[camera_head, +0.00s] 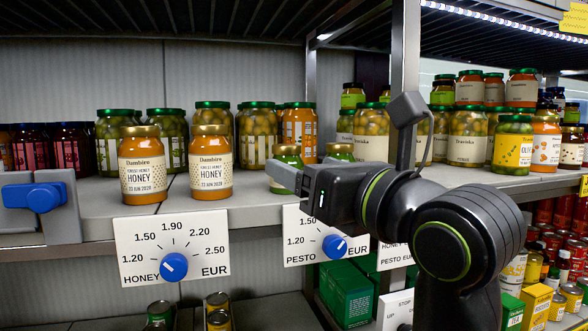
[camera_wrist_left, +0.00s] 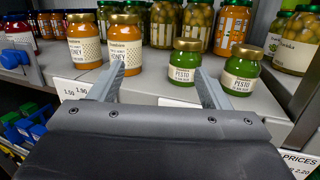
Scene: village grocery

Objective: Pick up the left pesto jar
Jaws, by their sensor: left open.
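In the left wrist view this pesto jar (camera_wrist_left: 185,65) stands ahead of the open fingers, nearer the right finger. My left gripper (camera_wrist_left: 159,72) is open with nothing between its fingertips. The right pesto jar (camera_head: 340,152) stands to the right, mostly hidden behind my arm; it shows whole in the left wrist view (camera_wrist_left: 240,72). My right gripper is not in view.
Two honey jars (camera_head: 143,170) (camera_head: 211,165) stand left of the pesto on the grey shelf (camera_head: 245,187). Rows of taller green-lidded jars (camera_head: 257,135) stand close behind. Price dials (camera_head: 173,266) hang on the shelf front; a grey bracket with a blue knob (camera_head: 40,198) is at the left.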

